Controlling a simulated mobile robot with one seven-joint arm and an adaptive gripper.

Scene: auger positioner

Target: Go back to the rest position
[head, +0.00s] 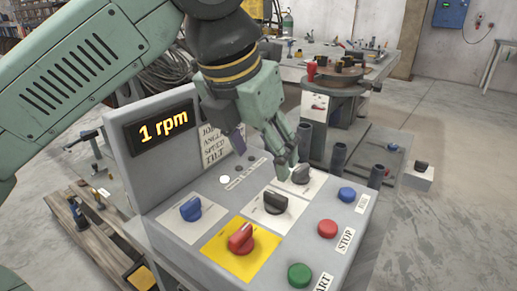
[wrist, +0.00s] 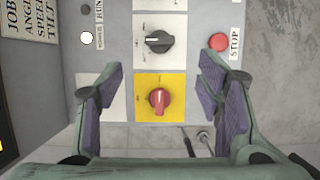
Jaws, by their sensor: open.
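My gripper (head: 264,150) is open and empty above the grey control panel (head: 330,203). In the wrist view my gripper (wrist: 161,72) has its two purple-padded fingers spread wide apart. Between and beyond them show the red knob (wrist: 159,98) on a yellow plate and a black knob (wrist: 158,42) on a white plate. No contact with a knob shows. In the head view the red knob (head: 241,239), black knob (head: 275,201), grey knob (head: 301,174) and blue knob (head: 191,208) are in view. The display (head: 162,129) reads "1 rpm".
The red STOP button (head: 327,229), green START button (head: 299,275) and a blue button (head: 347,194) line the panel's right side. A round positioner table (head: 342,80) stands behind. A workbench (head: 310,55) with tools is at the back. Open floor shows at right.

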